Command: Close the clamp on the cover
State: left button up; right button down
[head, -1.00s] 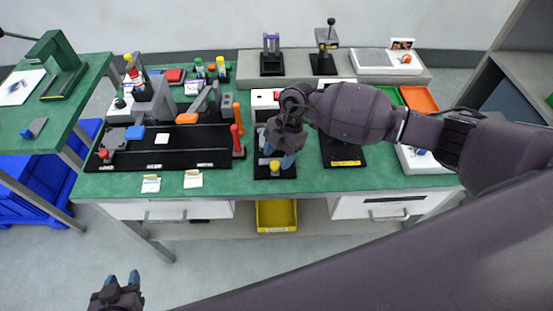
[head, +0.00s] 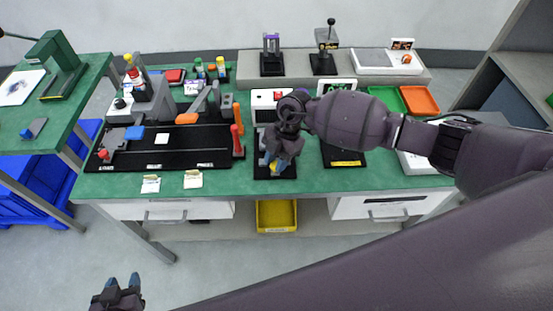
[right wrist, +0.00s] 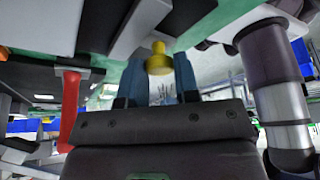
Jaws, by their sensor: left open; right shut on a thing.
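My right gripper (head: 272,163) is over a small black base (head: 261,173) at the bench's front edge, its blue fingertips closed around a yellow knob (right wrist: 159,60). In the right wrist view the knob sits between the two fingers. In the head view the fingers mostly hide it. A black fixture (head: 205,158) lies left of this gripper, with an upright red handle (head: 237,141) at its right end and an orange-tipped grey lever (head: 187,118) at its back. I cannot tell which part is the cover's clamp. My left gripper (head: 123,283) is open and empty, low at the left, away from the bench.
A black plate with a yellow label (head: 346,163) lies right of my right gripper. The red handle (right wrist: 69,110) stands close by on the left in the right wrist view. A yellow bin (head: 276,216) is below the bench edge. Bottles and trays stand behind.

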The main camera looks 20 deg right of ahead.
jog(key=w, duration=0.1)
jog(key=w+d+b, duration=0.1)
jog(key=w, duration=0.1)
jog(key=shift+w, duration=0.15)
jog(key=shift+w+r, duration=0.1)
jog(key=shift+w, duration=0.15)
jog(key=shift+d, duration=0.1)
jog(key=c, duration=0.8)
grip_release()
jog(key=shift+w, duration=0.15)
jog(key=shift+c, duration=0.2)
jog(key=v, duration=1)
jog(key=shift+d+r, duration=0.2)
jog(key=shift+r, duration=0.1)
